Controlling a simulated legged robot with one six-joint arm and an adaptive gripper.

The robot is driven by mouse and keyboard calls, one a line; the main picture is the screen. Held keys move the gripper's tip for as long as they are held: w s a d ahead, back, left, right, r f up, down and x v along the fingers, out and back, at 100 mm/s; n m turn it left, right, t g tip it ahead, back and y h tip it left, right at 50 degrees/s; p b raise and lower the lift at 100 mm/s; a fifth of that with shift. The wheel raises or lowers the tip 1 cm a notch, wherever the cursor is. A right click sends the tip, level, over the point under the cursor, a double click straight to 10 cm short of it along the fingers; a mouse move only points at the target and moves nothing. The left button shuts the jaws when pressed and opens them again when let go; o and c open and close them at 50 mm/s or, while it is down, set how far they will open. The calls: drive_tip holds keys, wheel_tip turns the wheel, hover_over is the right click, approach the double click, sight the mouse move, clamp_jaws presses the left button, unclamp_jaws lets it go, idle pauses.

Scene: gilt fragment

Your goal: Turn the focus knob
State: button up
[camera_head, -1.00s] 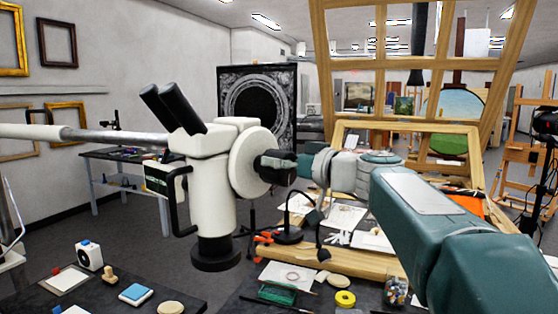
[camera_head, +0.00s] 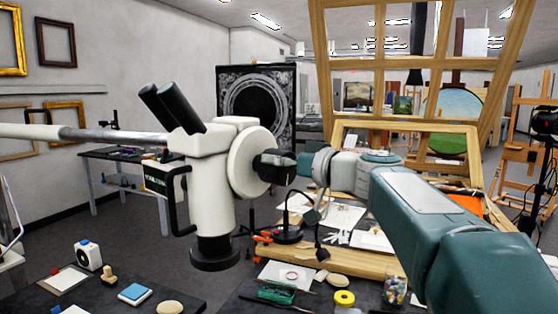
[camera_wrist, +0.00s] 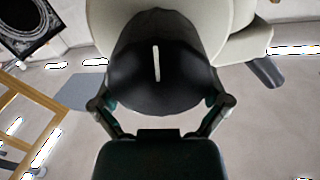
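The focus knob (camera_head: 274,166) is a black knob on the round cream disc (camera_head: 247,163) of a white microscope head with two black eyepieces. In the wrist view the knob (camera_wrist: 160,70) fills the upper middle, with a white line on its face standing nearly upright. My gripper (camera_wrist: 161,100) has one finger on each side of the knob, and the finger pads appear to press against its sides. The fingertips are partly hidden by the knob. In the head view my gripper (camera_head: 296,166) meets the knob from the right.
A grey boom arm (camera_head: 110,136) carries the microscope from the left. A workbench below holds a yellow tape roll (camera_head: 344,298), a black lamp (camera_head: 287,233) and a wooden frame (camera_head: 335,260). A dark bench (camera_head: 130,298) with a blue-topped box (camera_head: 134,292) stands at front left.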

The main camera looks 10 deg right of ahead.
idle(0.3)
drive_tip(key=v, duration=1.2)
drive_tip(key=shift+a, duration=0.1)
idle(0.9)
